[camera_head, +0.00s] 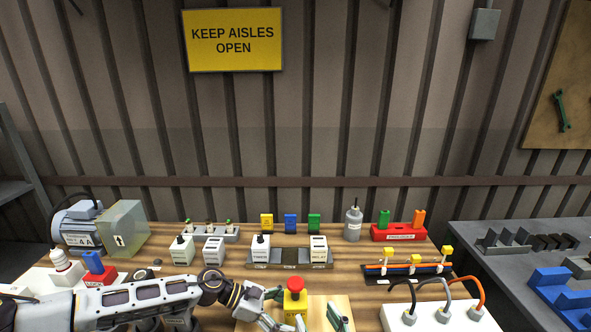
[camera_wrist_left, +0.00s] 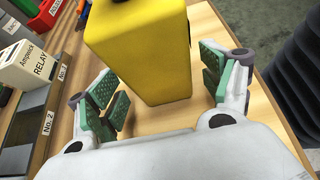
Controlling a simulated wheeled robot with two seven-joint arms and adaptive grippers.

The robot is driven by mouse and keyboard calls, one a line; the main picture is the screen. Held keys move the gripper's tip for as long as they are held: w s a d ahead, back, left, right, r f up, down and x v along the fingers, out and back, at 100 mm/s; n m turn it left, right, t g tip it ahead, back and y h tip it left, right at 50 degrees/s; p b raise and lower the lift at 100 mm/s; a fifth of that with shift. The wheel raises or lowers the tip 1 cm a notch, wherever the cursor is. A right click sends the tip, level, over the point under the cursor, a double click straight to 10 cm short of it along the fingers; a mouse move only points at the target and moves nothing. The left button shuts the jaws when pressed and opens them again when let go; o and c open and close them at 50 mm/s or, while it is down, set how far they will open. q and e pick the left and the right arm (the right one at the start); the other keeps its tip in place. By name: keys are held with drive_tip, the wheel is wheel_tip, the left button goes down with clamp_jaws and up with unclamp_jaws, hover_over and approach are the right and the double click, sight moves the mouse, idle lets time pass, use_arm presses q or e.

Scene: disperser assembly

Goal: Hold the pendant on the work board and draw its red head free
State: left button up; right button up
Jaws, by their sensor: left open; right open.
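The yellow pendant (camera_head: 294,303) with its red head (camera_head: 296,285) stands on the pale work board (camera_head: 316,303) at the front middle of the bench. My left gripper (camera_head: 281,309) reaches in from the left, beside the pendant. In the left wrist view, the pendant's yellow body (camera_wrist_left: 140,50) is between the green pads of the open left gripper (camera_wrist_left: 163,88); gaps show on both sides. The red head is out of that view. My right gripper (camera_head: 338,317) is open just right of the pendant, partly cut off by the bottom edge.
A white block with cables (camera_head: 440,317) stands right of the board. Behind are a relay holder (camera_head: 290,258) and a dark strip with yellow-topped posts (camera_head: 405,272). A red block (camera_head: 100,277) is at left. A grey side table (camera_head: 510,275) is at right.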

use_arm(q)
drive_tip(key=shift+v, duration=4.95)
drive_tip(key=shift+s+f, duration=0.15)
